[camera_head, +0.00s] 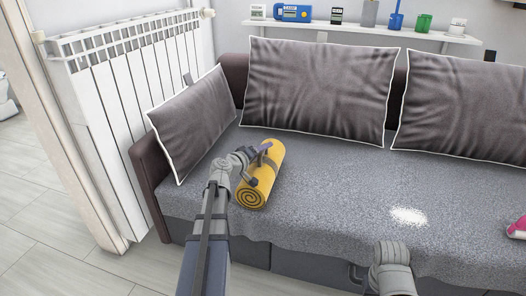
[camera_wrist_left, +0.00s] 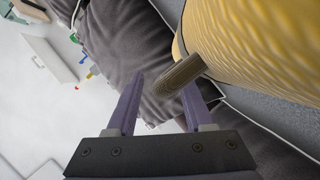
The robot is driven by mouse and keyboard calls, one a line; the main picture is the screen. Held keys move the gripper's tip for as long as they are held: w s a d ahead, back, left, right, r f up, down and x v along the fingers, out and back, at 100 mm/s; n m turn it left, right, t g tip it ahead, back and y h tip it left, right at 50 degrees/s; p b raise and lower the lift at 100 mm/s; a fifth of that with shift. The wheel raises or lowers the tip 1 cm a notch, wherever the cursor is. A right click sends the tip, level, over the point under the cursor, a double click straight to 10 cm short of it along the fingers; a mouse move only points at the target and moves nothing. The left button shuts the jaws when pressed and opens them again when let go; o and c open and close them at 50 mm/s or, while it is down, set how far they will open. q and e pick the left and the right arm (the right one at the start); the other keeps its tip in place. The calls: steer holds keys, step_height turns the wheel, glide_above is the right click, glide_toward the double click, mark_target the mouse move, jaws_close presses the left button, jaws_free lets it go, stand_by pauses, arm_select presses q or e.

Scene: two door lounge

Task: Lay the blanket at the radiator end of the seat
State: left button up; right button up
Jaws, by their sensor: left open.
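The blanket (camera_head: 267,165) is a yellow roll lying on the left part of the grey sofa seat (camera_head: 320,180), its coiled end facing me. The radiator (camera_head: 130,90) is white and stands beyond the sofa's left arm. My left gripper (camera_head: 262,163) is at the roll, partly overlapping it in the head view. In the left wrist view its two purple fingers (camera_wrist_left: 160,100) are apart. A dark brown peg-like piece (camera_wrist_left: 180,75) shows by the right finger, and the blanket (camera_wrist_left: 255,45) fills the upper right; contact is unclear. My right wrist is at the seat's front edge; its fingers are unclear.
Grey cushions (camera_head: 320,88) line the back, and a smaller one (camera_head: 193,120) leans at the radiator end. A white patch (camera_head: 408,216) and a pink item (camera_head: 517,228) are on the seat at right. A shelf (camera_head: 370,30) with small objects hangs behind.

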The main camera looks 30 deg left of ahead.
arm_select(q)
steer(key=p+v, duration=0.2)
steer(key=v, duration=1)
steer(key=shift+r, duration=0.15)
steer(key=shift+d, duration=0.15)
steer(key=s+d+f+m+g+h, duration=0.1)
steer(key=d+f+m+g, duration=0.25)
steer(key=d, duration=0.55)
steer(key=d+f+m+g+h, duration=0.2)
steer(key=d+f+g, duration=0.15)
steer(key=d, duration=0.55)
steer(key=s+d+f+m+g+h, duration=0.1)
steer(key=d+f+m+g, duration=0.2)
steer(key=d, duration=0.6)
steer(key=s+d+f+m+g+y, duration=0.5)
steer(key=s+d, duration=0.5)
steer(key=s, duration=0.3)
step_height(320, 180, down, 2)
steer(key=shift+s+d+f+m+g+y, duration=0.15)
steer(key=shift+d+m+g+y, duration=0.3)
steer(key=shift+y, duration=0.55)
steer(key=shift+p, duration=0.3)
